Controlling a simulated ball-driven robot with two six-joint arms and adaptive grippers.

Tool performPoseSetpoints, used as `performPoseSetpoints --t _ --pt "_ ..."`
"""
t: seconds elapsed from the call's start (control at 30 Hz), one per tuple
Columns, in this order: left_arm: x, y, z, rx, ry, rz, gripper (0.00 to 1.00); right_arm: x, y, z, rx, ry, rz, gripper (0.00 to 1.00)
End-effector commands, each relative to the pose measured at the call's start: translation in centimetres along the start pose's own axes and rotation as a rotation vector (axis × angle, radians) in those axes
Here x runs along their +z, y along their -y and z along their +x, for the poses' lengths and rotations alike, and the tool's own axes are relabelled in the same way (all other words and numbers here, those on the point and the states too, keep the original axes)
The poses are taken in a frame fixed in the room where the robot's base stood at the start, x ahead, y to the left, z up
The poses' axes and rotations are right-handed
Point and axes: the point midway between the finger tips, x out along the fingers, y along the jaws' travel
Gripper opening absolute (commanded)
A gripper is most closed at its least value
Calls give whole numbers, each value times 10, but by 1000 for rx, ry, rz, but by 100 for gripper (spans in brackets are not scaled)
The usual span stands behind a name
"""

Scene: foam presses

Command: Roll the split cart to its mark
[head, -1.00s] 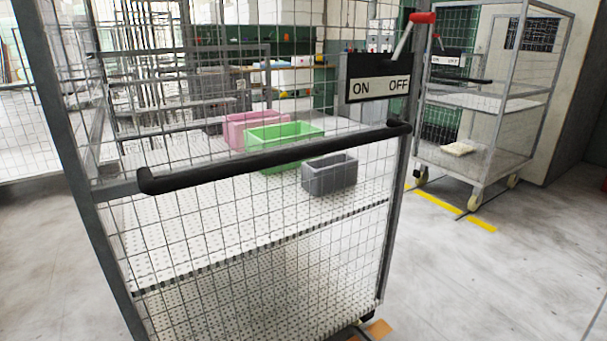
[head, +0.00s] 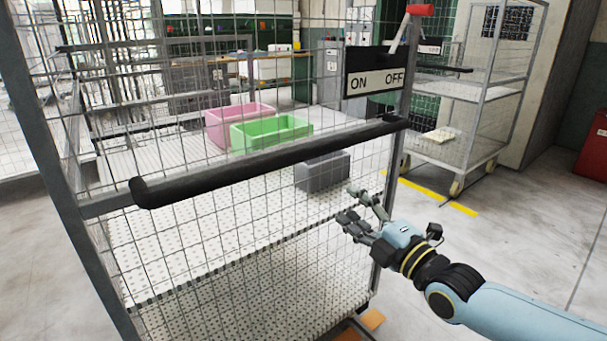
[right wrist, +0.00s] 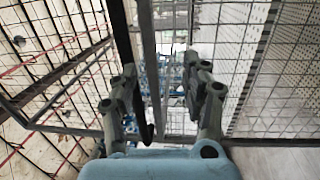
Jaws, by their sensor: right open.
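A tall wire-mesh cart (head: 92,206) stands close in front of me, with a black push handle (head: 270,161) across its near side. An ON/OFF plate (head: 373,81) with a red-tipped lever (head: 420,10) sits at its upper right. My right gripper (head: 348,203) is open and empty, below the handle's right end, in front of the mesh. In the right wrist view its open fingers (right wrist: 160,80) face mesh and bars. A second mesh cart (head: 487,99) stands at the back right, near yellow floor tape (head: 464,209). Orange patches (head: 373,319) show under the near cart. My left gripper is out of view.
A pink bin (head: 224,127), a green bin (head: 280,132) and a grey bin (head: 316,173) stand on the near cart's shelf. A red box (head: 594,150) is at the far right. The floor (head: 515,253) between the carts and my right arm is clear.

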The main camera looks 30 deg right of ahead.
Motion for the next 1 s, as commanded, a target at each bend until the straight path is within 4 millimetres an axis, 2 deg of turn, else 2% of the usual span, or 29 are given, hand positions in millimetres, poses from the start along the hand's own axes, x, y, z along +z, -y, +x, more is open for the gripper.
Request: performPoseSetpoints --t 0.03,0.1,0.17,0.37,0.7,0.83,1.0 --pt "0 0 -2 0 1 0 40 -3 -25 6 44 -22 -9 48" --pt "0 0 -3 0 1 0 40 -6 -48 12 80 -45 -16 48" --pt "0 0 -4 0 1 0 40 -6 -56 15 90 -57 -29 48" --pt "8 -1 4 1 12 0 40 -5 -56 39 90 -57 -33 48" --pt "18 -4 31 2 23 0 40 -9 -58 103 85 -56 -33 48" --pt "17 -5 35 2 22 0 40 -10 -61 116 84 -57 -34 48" --pt "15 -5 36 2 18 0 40 -10 -62 122 83 -56 -31 48"
